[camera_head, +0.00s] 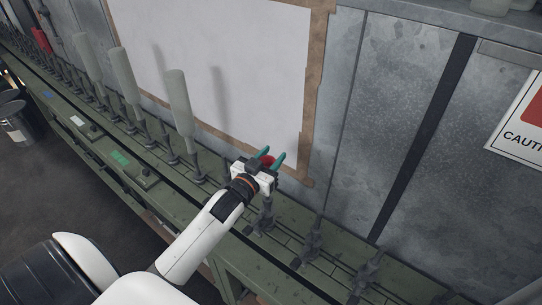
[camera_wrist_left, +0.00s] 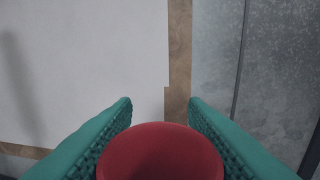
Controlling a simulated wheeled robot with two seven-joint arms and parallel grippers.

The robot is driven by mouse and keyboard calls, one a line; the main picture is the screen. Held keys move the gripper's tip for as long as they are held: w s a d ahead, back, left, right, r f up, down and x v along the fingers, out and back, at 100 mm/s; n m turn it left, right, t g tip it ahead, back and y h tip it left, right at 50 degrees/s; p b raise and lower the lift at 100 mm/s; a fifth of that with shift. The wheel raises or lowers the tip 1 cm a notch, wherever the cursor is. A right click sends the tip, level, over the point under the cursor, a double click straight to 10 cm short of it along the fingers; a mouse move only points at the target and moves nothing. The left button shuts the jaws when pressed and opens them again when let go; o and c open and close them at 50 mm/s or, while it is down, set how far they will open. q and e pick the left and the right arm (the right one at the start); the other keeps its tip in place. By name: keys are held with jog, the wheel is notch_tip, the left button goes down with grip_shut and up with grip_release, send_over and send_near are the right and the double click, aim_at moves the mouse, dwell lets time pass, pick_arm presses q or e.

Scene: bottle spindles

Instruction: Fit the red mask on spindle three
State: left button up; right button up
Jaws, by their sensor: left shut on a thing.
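My left gripper (camera_head: 268,158) has its teal fingers closed around the red mask (camera_head: 269,161). In the left wrist view the mask (camera_wrist_left: 160,153) shows as a round red shape between the two textured fingers (camera_wrist_left: 160,118). The gripper holds it above the green rail, near the wall. A row of dark spindles stands along the rail; a bare one (camera_head: 264,216) is just below the gripper, and others (camera_head: 311,241) stand to the right. I cannot tell which is spindle three. My right gripper is not in view.
Three pale bottles (camera_head: 180,108) stand upright on spindles left of the gripper. A red object (camera_head: 41,40) is at the far left. A white board (camera_head: 215,65) with a brown border is on the wall behind. A dark bin (camera_head: 17,122) stands on the floor.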

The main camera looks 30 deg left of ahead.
pick_arm(q)
jog(key=shift+f+b, duration=0.6)
jog(key=shift+f, duration=0.7)
jog(key=shift+f, duration=0.1)
jog(key=shift+f+b, duration=1.25)
jog(key=shift+f, duration=0.75)
jog(key=shift+f, duration=0.1)
jog(key=shift+f+b, duration=0.35)
jog(key=shift+f, duration=0.25)
jog(key=o, duration=1)
jog(key=shift+o, duration=0.2)
